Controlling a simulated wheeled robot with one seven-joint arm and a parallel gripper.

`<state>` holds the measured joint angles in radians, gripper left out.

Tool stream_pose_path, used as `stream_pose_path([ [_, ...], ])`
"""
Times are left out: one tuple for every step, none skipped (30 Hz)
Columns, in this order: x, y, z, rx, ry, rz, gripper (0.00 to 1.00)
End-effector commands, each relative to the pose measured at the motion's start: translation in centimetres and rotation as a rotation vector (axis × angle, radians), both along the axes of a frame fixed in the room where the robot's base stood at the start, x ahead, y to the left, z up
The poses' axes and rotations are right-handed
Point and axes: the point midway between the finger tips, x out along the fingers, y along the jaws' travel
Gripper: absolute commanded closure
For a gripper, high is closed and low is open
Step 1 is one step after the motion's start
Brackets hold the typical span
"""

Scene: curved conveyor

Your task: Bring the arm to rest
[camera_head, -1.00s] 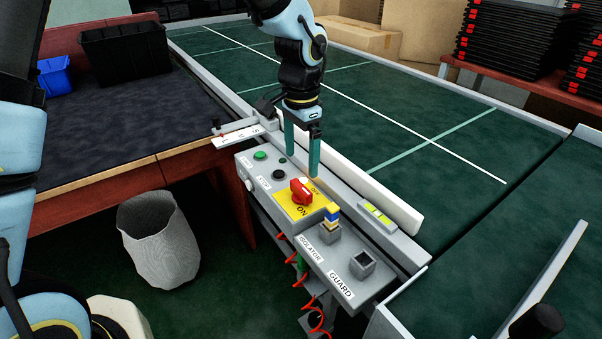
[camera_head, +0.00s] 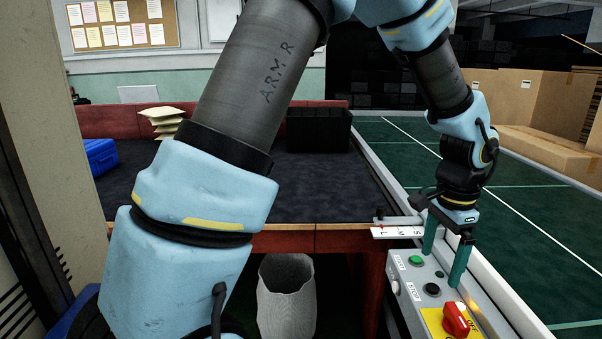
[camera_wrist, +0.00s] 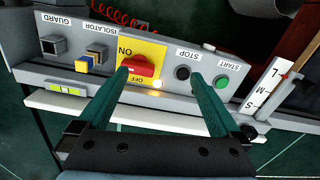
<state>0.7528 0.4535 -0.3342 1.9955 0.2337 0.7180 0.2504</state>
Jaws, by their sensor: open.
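My gripper (camera_head: 443,265) is open and empty, its two green fingers pointing down above the grey control box (camera_head: 405,298) at the conveyor's edge. In the wrist view the fingers of my gripper (camera_wrist: 160,82) stand apart, one tip near the red rotary switch (camera_wrist: 138,67) and the other near the black STOP button (camera_wrist: 183,73). I cannot tell whether either tip touches the box. The red switch (camera_head: 456,319) sits on a yellow plate. My arm crosses the middle of the head view and hides part of the table.
The green conveyor (camera_head: 525,212) lies right of the box, with cardboard boxes (camera_head: 545,150) behind it. A dark-topped table (camera_head: 310,190) holds a black crate (camera_head: 320,130) and a blue bin (camera_head: 101,156). A grey waste bin (camera_head: 286,297) stands below.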

Motion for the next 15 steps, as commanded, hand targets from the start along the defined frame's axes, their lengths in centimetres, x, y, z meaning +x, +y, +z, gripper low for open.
stream_pose_path([
  [2.0,2.8,0.6,-0.001,-0.009,0.096,0.0],
  [3.1,4.6,0.8,-0.005,-0.013,0.157,0.0],
  [4.5,7.2,1.2,-0.008,-0.02,0.248,0.0],
  [5.4,9.2,1.4,-0.013,-0.024,0.318,0.0],
  [6.2,11.4,1.6,-0.015,-0.028,0.389,0.0],
  [7.1,14.1,1.9,-0.023,-0.034,0.486,0.0],
  [7.5,16.3,2.1,-0.028,-0.038,0.56,0.0],
  [8.0,18.4,2.3,-0.034,-0.043,0.636,0.0],
  [8.2,21.2,2.6,-0.041,-0.049,0.737,0.0],
  [8.3,23.3,2.7,-0.048,-0.053,0.811,0.0],
  [8.2,25.2,2.9,-0.055,-0.058,0.883,0.0],
  [8.0,27.6,3.0,-0.064,-0.063,0.975,0.0],
  [7.8,29.2,3.1,-0.072,-0.068,1.04,0.0],
  [7.5,30.7,3.2,-0.078,-0.072,1.1,0.0],
  [7.0,32.4,3.3,-0.087,-0.076,1.173,0.0],
])
